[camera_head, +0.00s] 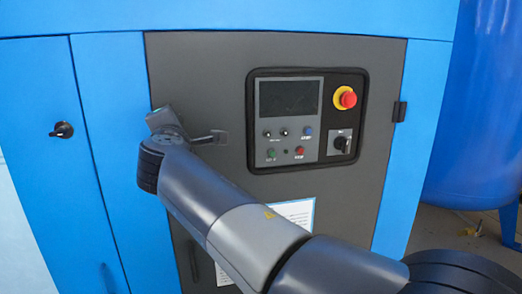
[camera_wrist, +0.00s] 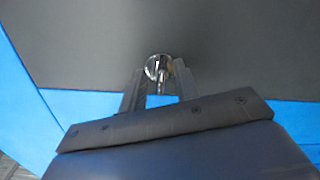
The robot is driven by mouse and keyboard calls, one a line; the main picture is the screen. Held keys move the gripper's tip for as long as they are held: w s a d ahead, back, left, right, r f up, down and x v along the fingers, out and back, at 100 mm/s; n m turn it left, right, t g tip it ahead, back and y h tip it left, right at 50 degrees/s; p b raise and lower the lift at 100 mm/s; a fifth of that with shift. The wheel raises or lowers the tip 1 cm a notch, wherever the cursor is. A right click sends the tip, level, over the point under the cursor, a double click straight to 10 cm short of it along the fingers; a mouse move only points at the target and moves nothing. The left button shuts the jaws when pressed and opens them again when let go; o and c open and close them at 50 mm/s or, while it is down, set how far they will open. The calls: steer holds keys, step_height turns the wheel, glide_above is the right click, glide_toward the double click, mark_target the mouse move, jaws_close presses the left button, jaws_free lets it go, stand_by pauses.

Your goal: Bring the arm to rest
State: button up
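My arm reaches up across the front of a blue and dark grey cabinet in the head view. My gripper (camera_head: 190,130) is at the upper left of the dark grey door (camera_head: 205,75), left of the control panel. In the wrist view, the two dark fingers of my gripper (camera_wrist: 159,76) stand apart. A shiny round metal fitting (camera_wrist: 155,64) on the grey surface shows between and just beyond their tips. I cannot tell whether the fingers touch it. No held object is visible. The fitting is not clearly visible in the head view.
The control panel (camera_head: 346,122) carries a dark screen, small buttons and a red emergency stop (camera_head: 345,97) on yellow. A black latch (camera_head: 61,130) is on the left blue door. A blue tank (camera_head: 480,110) stands at the right. A white label (camera_head: 296,211) is partly behind my arm.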

steer(key=shift+s+r+n+p, duration=0.1)
steer(key=shift+s+n+p, duration=0.2)
steer(key=shift+n+p, duration=2.05)
steer(key=shift+s+r+n+p, duration=0.1)
steer(key=shift+s+n+p, duration=0.25)
steer(key=shift+n+p, duration=1.95)
steer(key=shift+s+n+p, duration=0.3)
steer(key=shift+n+p, duration=2.05)
